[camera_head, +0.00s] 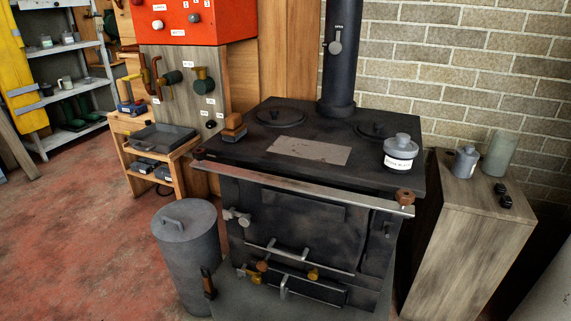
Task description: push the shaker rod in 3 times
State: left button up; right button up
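A black cast-iron stove (300,228) stands in the middle of the camera_head view. I cannot tell for sure which fitting is the shaker rod. A grey metal knob fitting (236,217) sticks out at the front left of the stove. Lower down are a brass-coloured knob (261,267) at the left and another brass knob (313,274) at the right of the bottom door. A dark handle with a brown part (208,284) stands beside the lower left corner. Neither of my grippers is in view.
A grey lidded bin (187,250) stands close to the stove's left side. A wooden cabinet (470,240) stands at its right. A metal rail (300,185) runs along the stove's front edge. The red floor (75,240) at left is clear.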

aim_at(262, 266)
jog(key=l+u, duration=0.1)
jog(key=l, duration=0.3)
jog(key=k+l+u, duration=0.1)
jog(key=l, duration=0.3)
jog(key=k+l+u, duration=0.15)
jog(key=l, duration=0.25)
